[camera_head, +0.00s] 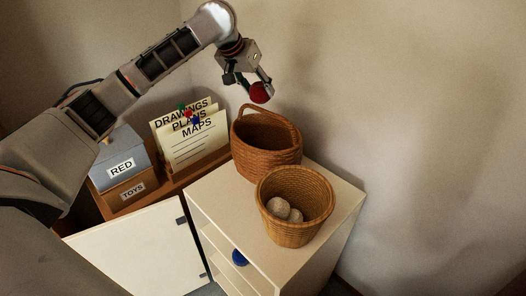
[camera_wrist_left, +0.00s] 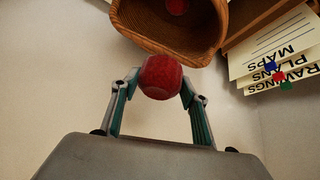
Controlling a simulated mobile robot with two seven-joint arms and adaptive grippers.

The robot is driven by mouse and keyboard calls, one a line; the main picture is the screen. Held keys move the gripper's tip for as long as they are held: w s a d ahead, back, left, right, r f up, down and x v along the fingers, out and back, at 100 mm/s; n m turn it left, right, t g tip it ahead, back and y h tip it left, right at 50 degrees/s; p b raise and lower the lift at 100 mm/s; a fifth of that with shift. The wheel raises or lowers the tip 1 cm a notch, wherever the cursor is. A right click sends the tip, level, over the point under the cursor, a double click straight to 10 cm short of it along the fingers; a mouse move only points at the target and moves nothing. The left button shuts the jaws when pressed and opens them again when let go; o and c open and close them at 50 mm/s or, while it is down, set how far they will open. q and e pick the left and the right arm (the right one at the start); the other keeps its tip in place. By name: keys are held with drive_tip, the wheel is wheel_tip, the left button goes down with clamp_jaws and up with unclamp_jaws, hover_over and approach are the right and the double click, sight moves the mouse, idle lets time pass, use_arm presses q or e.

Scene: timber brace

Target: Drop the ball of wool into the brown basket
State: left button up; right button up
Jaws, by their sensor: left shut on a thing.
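A red ball of wool (camera_head: 261,93) is held between the fingertips of my left gripper (camera_head: 250,86). In the left wrist view the ball (camera_wrist_left: 161,77) sits between both fingers of the gripper (camera_wrist_left: 160,82). The brown basket (camera_head: 268,160), dark with an arched handle, stands at the back of the white cabinet. In the head view the held ball appears just above the basket's rim. In the wrist view the basket (camera_wrist_left: 150,38) opens beyond the ball, and a red round thing (camera_wrist_left: 177,5) shows inside it. My right gripper is not in view.
A lighter wicker basket (camera_head: 297,233) with grey balls (camera_head: 279,207) stands in front on the white cabinet (camera_head: 222,206). A blue object (camera_head: 239,257) lies on its shelf.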

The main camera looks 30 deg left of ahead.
use_arm(q)
drive_tip(key=o, duration=1.2)
drive_tip(key=shift+r, duration=0.1)
drive_tip(key=v, duration=1.2)
